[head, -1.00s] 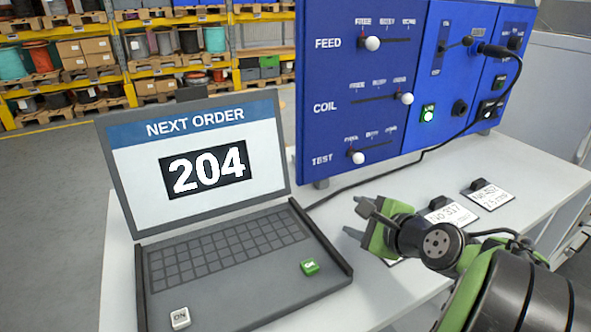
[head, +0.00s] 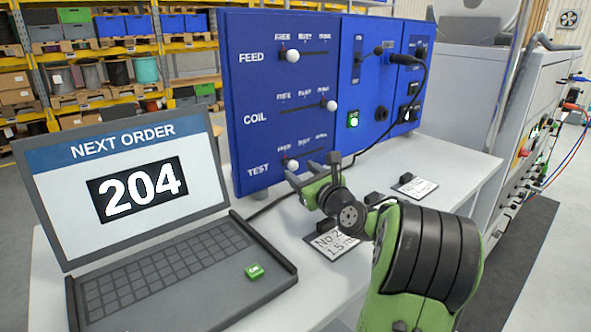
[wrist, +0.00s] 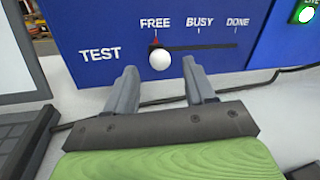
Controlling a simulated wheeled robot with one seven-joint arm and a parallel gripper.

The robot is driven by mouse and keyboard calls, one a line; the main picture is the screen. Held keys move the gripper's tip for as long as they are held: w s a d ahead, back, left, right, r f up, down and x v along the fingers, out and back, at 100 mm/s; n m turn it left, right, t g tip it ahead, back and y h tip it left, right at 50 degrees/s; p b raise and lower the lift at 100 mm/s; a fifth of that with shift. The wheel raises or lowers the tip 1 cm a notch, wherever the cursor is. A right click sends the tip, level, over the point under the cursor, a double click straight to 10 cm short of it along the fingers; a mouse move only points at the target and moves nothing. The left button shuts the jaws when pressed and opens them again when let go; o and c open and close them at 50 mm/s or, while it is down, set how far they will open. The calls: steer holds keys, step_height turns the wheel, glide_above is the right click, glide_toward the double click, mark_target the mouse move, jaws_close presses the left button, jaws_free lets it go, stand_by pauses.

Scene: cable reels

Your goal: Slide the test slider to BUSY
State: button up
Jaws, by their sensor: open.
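The test slider's white knob (wrist: 160,60) is at the FREE end of its slot, below the label FREE, on the blue panel (wrist: 105,25). BUSY is at the middle of the slot and DONE at its right end. The knob also shows in the head view (head: 292,165). My gripper (wrist: 162,80) is open and empty, its fingers pointing at the panel. In the wrist view the knob appears between the two fingertips, a little beyond them. I cannot tell the exact gap. In the head view my gripper (head: 311,175) is close to the knob, just right of it.
The feed slider knob (head: 292,56) and coil slider knob (head: 331,105) are above. A laptop (head: 120,190) showing 204 stands left on the white table (head: 455,165). Labelled cards (head: 415,187) lie on the table. A black cable (head: 345,165) runs along the panel's foot.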

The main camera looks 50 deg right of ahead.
mark_target(296, 168)
steer(key=x, duration=0.3)
steer(key=shift+w+d, duration=0.15)
steer(key=shift+w, duration=0.15)
jaws_close()
